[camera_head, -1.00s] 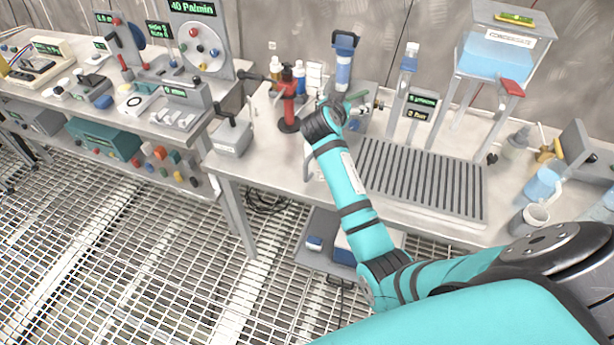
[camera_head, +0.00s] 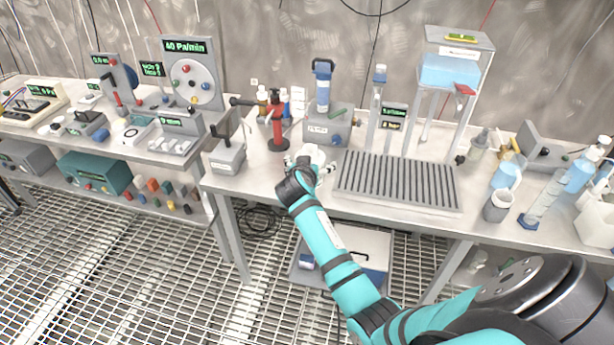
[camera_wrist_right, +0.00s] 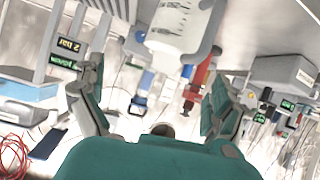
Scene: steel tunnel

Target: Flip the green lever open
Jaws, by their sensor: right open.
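A grey unit with a blue-capped filter (camera_head: 323,85) stands at the back of the bench. My left gripper is not in view.
A red stand (camera_head: 277,125) is left of the gripper. A slatted grey tray (camera_head: 400,182) lies to its right, below a condensate tank (camera_head: 450,72). A grey lever box (camera_head: 228,157) stands at the bench's left end. Glassware crowds the right end.

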